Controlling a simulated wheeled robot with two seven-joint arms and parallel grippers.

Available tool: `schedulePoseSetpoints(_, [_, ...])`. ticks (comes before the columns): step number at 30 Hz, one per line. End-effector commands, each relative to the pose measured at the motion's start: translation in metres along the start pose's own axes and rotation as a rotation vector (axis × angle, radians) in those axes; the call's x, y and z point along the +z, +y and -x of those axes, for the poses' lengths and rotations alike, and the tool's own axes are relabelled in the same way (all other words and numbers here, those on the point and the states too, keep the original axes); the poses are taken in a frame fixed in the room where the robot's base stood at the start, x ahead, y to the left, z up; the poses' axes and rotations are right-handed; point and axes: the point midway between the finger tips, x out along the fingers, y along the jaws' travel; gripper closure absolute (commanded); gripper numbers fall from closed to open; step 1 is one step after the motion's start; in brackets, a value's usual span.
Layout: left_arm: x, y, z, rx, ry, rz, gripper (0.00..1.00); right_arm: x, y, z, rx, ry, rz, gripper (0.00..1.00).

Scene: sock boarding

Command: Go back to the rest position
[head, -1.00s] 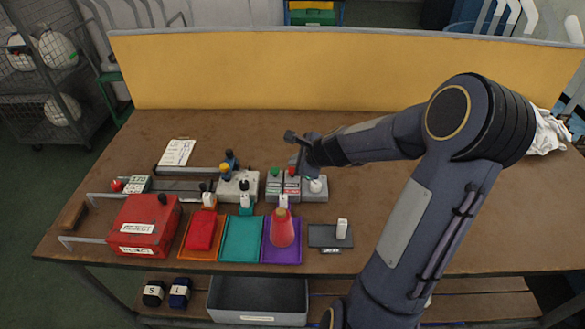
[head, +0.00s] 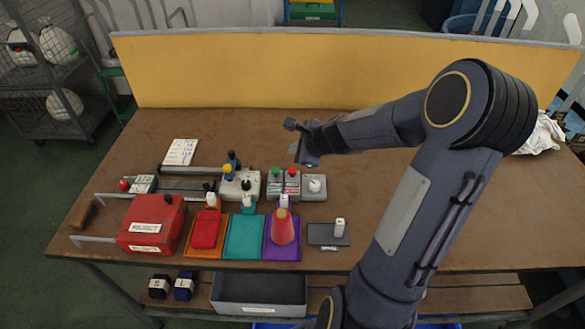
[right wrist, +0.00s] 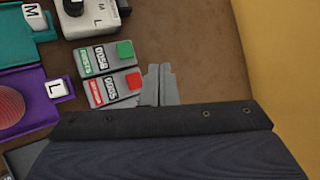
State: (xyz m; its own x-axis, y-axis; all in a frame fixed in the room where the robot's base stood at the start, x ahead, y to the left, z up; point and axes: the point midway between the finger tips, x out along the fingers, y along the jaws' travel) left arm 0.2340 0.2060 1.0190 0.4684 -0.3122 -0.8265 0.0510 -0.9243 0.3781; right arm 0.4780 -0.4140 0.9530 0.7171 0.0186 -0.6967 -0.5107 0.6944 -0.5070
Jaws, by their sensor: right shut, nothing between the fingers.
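My right gripper (head: 306,157) is above the table, just behind the row of small button boxes, with its arm coming in from the right. In the right wrist view its fingertips (right wrist: 159,83) are together and empty, beside the box with the red button (right wrist: 123,87). The box with the green button (right wrist: 105,58) lies next to that one. My left gripper is not in view.
At left are a red reject box (head: 150,225) and orange, teal (head: 243,238) and purple mats. A red cone-like item (head: 283,228) stands on the purple mat. A yellow panel (head: 330,70) backs the table.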

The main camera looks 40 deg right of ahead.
Motion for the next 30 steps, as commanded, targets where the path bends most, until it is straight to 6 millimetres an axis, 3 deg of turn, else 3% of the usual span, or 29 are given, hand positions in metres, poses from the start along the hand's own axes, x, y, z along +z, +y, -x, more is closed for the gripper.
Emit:
schedulePoseSetpoints(17, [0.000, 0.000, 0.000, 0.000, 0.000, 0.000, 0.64, 0.001, 0.000, 0.000, 0.000, -0.001, 0.004, 1.00])
schedulePoseSetpoints(20, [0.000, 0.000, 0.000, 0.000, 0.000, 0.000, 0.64, 0.013, 0.005, 0.008, 0.010, -0.019, 0.072, 1.00])
schedulePoseSetpoints(23, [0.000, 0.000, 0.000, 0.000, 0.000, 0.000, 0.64, 0.044, 0.022, 0.032, 0.041, -0.068, 0.279, 1.00])
schedulePoseSetpoints(25, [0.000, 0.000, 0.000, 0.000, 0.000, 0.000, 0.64, 0.072, 0.045, 0.060, 0.071, -0.120, 0.510, 1.00])
schedulePoseSetpoints(27, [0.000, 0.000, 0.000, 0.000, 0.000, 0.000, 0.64, 0.096, 0.078, 0.094, 0.107, -0.182, 0.791, 1.00])
schedulePoseSetpoints(30, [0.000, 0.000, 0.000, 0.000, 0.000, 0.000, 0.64, 0.108, 0.129, 0.141, 0.152, -0.265, 1.187, 1.00])
